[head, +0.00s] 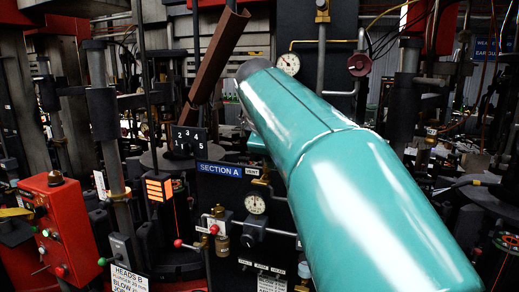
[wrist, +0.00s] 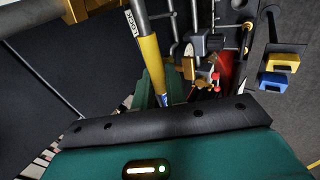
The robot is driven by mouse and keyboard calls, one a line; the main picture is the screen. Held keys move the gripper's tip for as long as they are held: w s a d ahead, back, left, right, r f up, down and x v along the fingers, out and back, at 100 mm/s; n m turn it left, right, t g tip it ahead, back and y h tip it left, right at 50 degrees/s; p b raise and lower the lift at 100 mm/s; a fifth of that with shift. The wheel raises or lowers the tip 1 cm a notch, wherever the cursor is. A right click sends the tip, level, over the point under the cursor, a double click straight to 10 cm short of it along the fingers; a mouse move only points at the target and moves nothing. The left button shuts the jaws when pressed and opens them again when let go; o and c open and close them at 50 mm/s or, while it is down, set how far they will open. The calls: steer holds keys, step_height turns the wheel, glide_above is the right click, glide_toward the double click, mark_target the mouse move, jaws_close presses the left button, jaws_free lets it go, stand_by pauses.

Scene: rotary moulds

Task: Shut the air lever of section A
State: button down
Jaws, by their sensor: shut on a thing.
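In the wrist view a yellow lever handle (wrist: 151,62) with a white LOCK label runs down from a brass fitting at the top. My gripper (wrist: 164,90) has its green fingers at the lower part of this handle and is shut on it. The black edge of my gripper hides where the handle ends. In the head view the panel marked SECTION A (head: 220,171) stands at the middle, with a pressure gauge (head: 255,204). My teal arm covers the panel's right side and hides my gripper there. I cannot tell the lever's exact angle.
Small red-knobbed valves (head: 214,229) sit on the panel front. A red control box (head: 63,225) stands at the left. In the wrist view pipes and a red part lie close right of the handle, with yellow and blue padlock-like pieces (wrist: 279,63) farther right.

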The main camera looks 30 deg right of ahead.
steer(key=shift+f+g, duration=0.3)
steer(key=shift+f, duration=0.1)
steer(key=shift+h, duration=0.3)
steer(key=c, duration=1.5)
jaws_free()
steer(key=v, duration=1.3)
steer(key=shift+s+a+r, duration=0.1)
steer(key=shift+r, duration=0.3)
